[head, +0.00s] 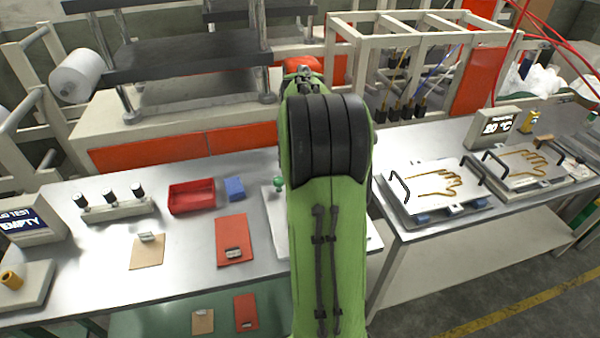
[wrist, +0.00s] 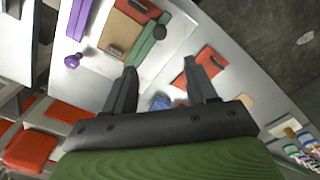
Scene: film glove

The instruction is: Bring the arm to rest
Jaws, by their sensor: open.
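My arm (head: 330,200) is green with black joint covers and rises through the middle of the head view, hiding part of the bench behind it. My gripper does not show clearly in the head view. In the wrist view my gripper (wrist: 160,67) has its two dark fingers spread apart, with nothing between them. The fingers appear above the bench, touching nothing.
The left bench holds a red bin (head: 192,198), a blue block (head: 235,188), a red board (head: 233,240), a brown board (head: 147,252) and an "EMPTY" display (head: 28,225). The right bench holds plates with hand outlines (head: 430,187) and a temperature display (head: 493,127). Frames stand behind.

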